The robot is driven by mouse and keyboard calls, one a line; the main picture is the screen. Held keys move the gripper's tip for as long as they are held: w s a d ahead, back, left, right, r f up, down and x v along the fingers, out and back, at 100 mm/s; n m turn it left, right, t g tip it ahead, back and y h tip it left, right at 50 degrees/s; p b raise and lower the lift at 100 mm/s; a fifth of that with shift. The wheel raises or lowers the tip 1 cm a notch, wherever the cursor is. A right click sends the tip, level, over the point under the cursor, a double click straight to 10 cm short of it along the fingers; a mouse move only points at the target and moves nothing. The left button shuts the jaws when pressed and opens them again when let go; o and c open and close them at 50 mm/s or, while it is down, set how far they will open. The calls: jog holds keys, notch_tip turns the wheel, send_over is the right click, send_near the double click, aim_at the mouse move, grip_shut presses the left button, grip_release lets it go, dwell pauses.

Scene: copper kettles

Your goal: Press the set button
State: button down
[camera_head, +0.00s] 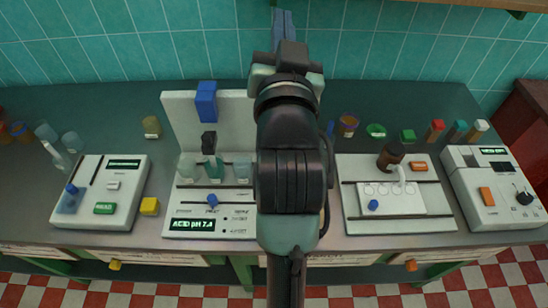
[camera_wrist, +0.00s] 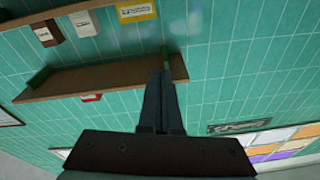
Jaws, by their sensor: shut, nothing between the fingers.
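My arm rises through the middle of the head view, and my gripper (camera_head: 283,28) is high in front of the tiled wall. In the wrist view my gripper (camera_wrist: 160,74) has its fingers together and empty, pointing at the wall and a wooden shelf (camera_wrist: 100,80). No button shows a readable "set" label. Candidates are an orange button (camera_head: 487,196) on the far-right device (camera_head: 490,215), an orange button (camera_head: 418,166) on the white plate device, and a green button (camera_head: 104,208) on the left device. The gripper touches none of them. My arm hides part of the counter's middle.
A pH meter (camera_head: 210,222) with a lit display and a tall white back panel (camera_head: 180,118) stands left of my arm. Bare counter shows behind the left device.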

notch_tip(320, 180, down, 18)
jog(key=m+g+p, duration=0.3)
jog(key=g+p, duration=0.3)
jog(key=s+f+m+g+p, duration=0.1)
jog(key=s+f+g+p, duration=0.1)
jog(key=s+f, duration=0.3)
jog(key=s+a+f+m+g+p, duration=0.1)
jog(key=s+f, duration=0.4)
jog(key=f, duration=0.6)
jog(key=shift+a+g+y+p, duration=0.2)
jog(key=shift+g+y+p, duration=0.1)
jog(key=shift+g+p, duration=0.4)
jog(key=shift+w+f, duration=0.1)
jog(key=shift+f, duration=0.05)
notch_tip(320, 180, down, 7)
jog(key=b, duration=0.7)
jog(key=shift+f+b, duration=0.6)
jog(key=shift+f, duration=0.2)
jog(key=shift+f, duration=0.15)
jog(key=shift+f, duration=0.25)
